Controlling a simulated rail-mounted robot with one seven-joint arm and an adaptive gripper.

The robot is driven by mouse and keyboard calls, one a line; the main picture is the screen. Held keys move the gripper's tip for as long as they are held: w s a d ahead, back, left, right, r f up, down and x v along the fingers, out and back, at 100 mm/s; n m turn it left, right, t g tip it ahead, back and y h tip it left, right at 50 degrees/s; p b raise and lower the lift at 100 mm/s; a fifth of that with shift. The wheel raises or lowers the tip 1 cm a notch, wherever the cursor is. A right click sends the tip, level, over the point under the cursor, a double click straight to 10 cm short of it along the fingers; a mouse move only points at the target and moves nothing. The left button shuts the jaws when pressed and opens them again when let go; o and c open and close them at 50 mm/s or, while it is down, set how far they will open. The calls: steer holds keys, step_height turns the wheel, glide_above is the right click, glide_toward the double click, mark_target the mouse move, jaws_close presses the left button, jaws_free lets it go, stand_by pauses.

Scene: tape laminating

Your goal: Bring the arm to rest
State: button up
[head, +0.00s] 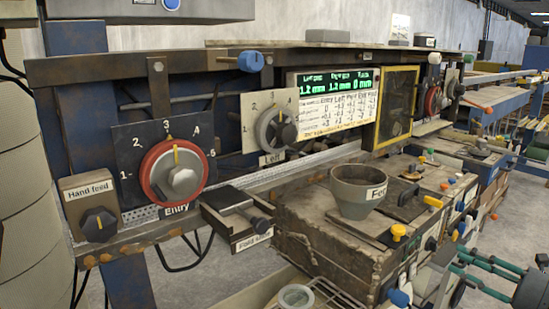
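The task names no other object.
A machine panel with a red Entry dial (174,172), a grey Left dial (276,130), a Hand feed knob (99,224) and a green-lit display (333,84) spans the view. A wooden crate (320,235) bears a bucket (358,192). Grey floor (200,285) shows at lower left.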

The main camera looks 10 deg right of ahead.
steer(key=s+a+f+n+g+b, duration=0.2)
steer(key=a+f+n+g+b, duration=0.3)
steer(key=a+f, duration=0.5)
steer(key=s+a+f+n+g+b, duration=0.3)
steer(key=a+f+n+g+b, duration=0.2)
steer(key=a+f, duration=0.6)
steer(key=shift+s+f+n+g+y, duration=0.4)
steer(key=shift+f+n+g, duration=0.1)
steer(key=shift+f, duration=0.3)
